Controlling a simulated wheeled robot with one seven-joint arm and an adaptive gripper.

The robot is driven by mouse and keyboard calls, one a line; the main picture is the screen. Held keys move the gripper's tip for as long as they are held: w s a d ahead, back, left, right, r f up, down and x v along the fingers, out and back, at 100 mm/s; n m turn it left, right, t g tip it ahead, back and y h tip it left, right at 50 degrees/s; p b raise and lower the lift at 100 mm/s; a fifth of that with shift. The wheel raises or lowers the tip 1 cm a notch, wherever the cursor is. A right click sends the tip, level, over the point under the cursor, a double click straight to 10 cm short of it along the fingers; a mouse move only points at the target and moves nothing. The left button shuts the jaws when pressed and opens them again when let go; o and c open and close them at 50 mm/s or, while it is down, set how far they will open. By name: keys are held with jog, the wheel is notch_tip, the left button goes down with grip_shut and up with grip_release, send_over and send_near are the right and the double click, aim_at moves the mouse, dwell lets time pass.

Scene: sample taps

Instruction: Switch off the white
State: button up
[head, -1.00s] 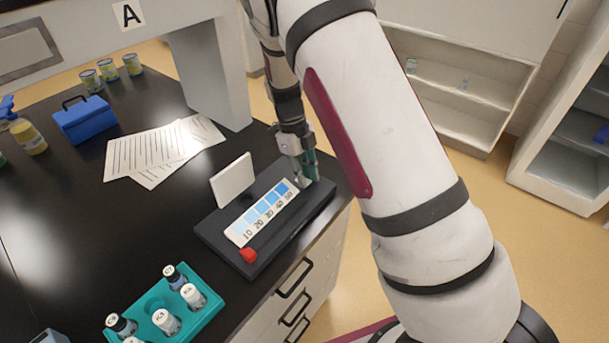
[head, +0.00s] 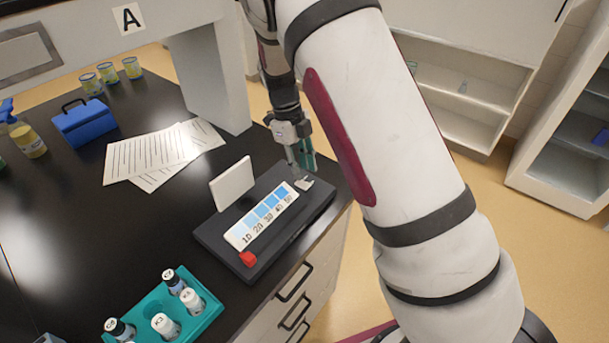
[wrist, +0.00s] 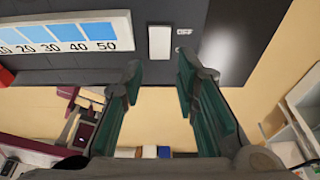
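A small white switch (head: 304,184) sits at the far right end of a dark base (head: 220,239). In the wrist view the white switch (wrist: 160,42) is a plain upright rectangle beside an OFF label (wrist: 184,31); a second label near its lower right is too small to read. My gripper (wrist: 160,76) is open and empty, its two green-padded fingers apart. In the head view my gripper (head: 303,167) is just above and behind the switch; I cannot tell whether it touches. In the wrist view the fingertips lie below the switch, which is unobstructed.
The base also carries a scale strip (head: 262,215) with blue shades, a red part (head: 248,259) and an upright white plate (head: 232,183). A teal vial rack (head: 205,315) stands at the front. Papers (head: 163,153) and a blue box (head: 84,122) lie behind. The bench edge is close.

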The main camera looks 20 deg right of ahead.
jog(key=v, duration=0.8)
notch_tip(320, 180, up, 10)
jog(key=n+t+y, duration=0.2)
jog(key=n, duration=0.5)
send_over(296, 182)
jog(key=s+d, duration=0.1)
jog(key=s, duration=0.4)
jog(key=s+d+r+n+t, duration=0.1)
jog(key=s+r+n+t, duration=0.1)
jog(key=s+r+n, duration=0.45)
jog(key=s+r+n+t, duration=0.1)
jog(key=s+n+t, duration=0.3)
jog(key=s+n, duration=1.1)
jog(key=shift+s+d+r+n, duration=0.2)
jog(key=shift+s+r+n, duration=0.15)
jog(key=shift+s, duration=0.25)
